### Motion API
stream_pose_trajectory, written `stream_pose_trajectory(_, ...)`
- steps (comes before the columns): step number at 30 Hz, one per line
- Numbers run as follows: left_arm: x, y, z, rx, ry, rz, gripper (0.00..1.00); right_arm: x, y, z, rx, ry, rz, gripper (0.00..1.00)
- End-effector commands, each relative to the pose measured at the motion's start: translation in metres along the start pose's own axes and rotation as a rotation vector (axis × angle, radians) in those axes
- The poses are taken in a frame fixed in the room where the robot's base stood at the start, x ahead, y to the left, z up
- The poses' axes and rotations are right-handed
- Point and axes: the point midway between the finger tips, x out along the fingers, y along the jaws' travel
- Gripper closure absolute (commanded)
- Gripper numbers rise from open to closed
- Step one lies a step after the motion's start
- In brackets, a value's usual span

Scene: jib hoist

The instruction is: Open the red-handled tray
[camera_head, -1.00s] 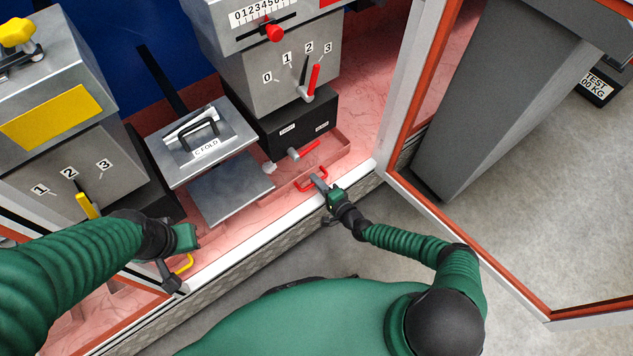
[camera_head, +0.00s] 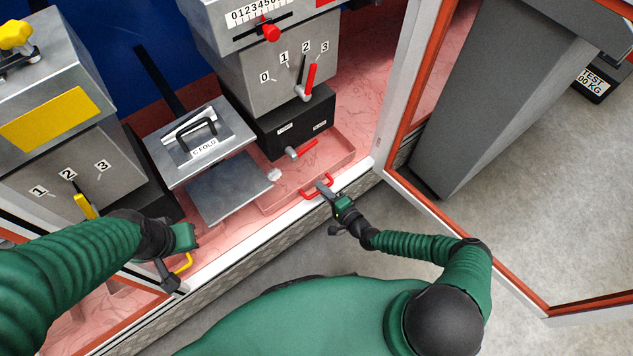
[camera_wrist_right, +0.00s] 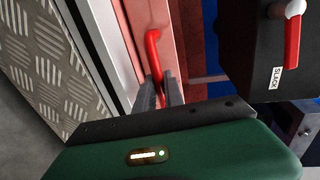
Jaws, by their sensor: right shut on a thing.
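The red-handled tray (camera_head: 341,150) is a shallow, pinkish tray on the pink cabinet floor, below the right-hand control box. Its red handle (camera_head: 307,194) is at the tray's front, by the white sill. My right gripper (camera_head: 323,189) is shut on this handle. In the right wrist view the red handle (camera_wrist_right: 153,50) runs down between my right gripper's dark fingers (camera_wrist_right: 160,92). My left gripper (camera_head: 175,270) is at lower left, close to a yellow handle (camera_head: 184,263); its fingers are too unclear to judge.
A black box with a red lever (camera_head: 303,149) stands just behind the tray. A grey plate (camera_head: 230,190) lies left of it. The open red-framed door (camera_head: 470,245) and a grey column (camera_head: 495,100) are at right. Floor in front of the sill is clear.

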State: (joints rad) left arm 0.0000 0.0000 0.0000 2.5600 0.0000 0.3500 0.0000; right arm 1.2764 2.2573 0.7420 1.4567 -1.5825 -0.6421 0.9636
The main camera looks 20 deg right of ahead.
Motion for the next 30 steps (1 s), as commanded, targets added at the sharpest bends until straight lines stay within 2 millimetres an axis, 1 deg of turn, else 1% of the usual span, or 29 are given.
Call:
stream_pose_trajectory(1,-0.001,0.0,0.0,0.0,0.0,0.0,1.0,-0.012,0.005,0.002,-0.002,-0.008,0.009,1.0)
stream_pose_trajectory(5,-0.001,0.0,0.0,0.0,0.0,0.0,1.0,-0.046,0.012,0.002,-0.002,-0.008,0.01,1.0)
stream_pose_trajectory(12,0.004,0.0,0.001,0.0,0.0,0.0,1.0,-0.112,0.026,0.001,0.001,-0.006,0.008,1.0)
stream_pose_trajectory(18,0.008,0.0,0.002,0.0,0.0,0.0,1.0,-0.163,0.036,0.001,0.001,-0.005,0.008,1.0)
stream_pose_trajectory(24,0.012,0.0,0.003,0.0,0.0,0.0,1.0,-0.205,0.044,0.001,0.001,-0.006,0.008,1.0)
stream_pose_trajectory(27,0.013,0.0,0.003,0.0,0.0,0.0,1.0,-0.22,0.047,0.001,0.002,-0.006,0.008,1.0)
stream_pose_trajectory(30,0.014,0.0,0.003,0.0,0.0,0.0,1.0,-0.231,0.049,0.002,0.003,-0.007,0.008,1.0)
